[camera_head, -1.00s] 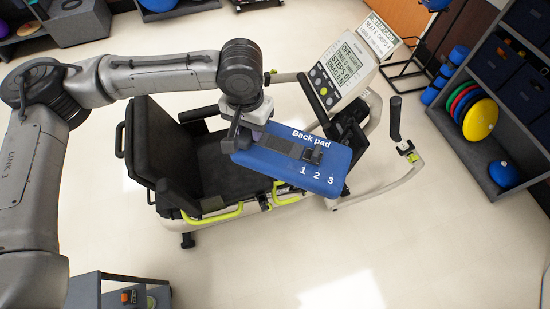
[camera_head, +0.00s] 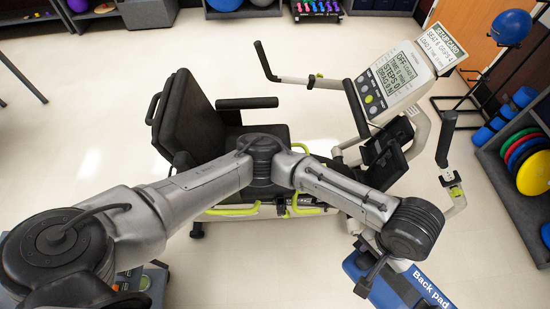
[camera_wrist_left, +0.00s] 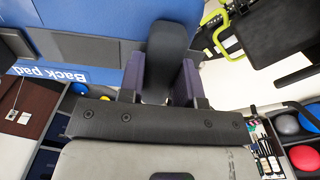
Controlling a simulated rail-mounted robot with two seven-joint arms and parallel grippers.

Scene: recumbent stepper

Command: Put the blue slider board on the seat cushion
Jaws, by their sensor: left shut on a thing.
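The blue slider board (camera_head: 432,292) with the printed words "Back pad" is at the bottom right of the head view, partly cut off by the frame. In the left wrist view the board (camera_wrist_left: 100,18) fills the upper left. My left gripper (camera_wrist_left: 160,78) is shut on the board's dark raised handle (camera_wrist_left: 168,45). In the head view my left gripper (camera_head: 378,275) is at the board's upper left part. The black seat cushion (camera_head: 270,131) lies left of the board, partly hidden by my left arm. No object shows on its visible part. My right gripper is not in view.
The stepper's backrest (camera_head: 190,120) stands left of the seat, with an armrest (camera_head: 246,103) at the far side. The console (camera_head: 393,82) and an upright handle (camera_head: 446,140) rise at the right. A shelf with discs (camera_head: 525,160) is at the far right. Open floor lies beyond the stepper.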

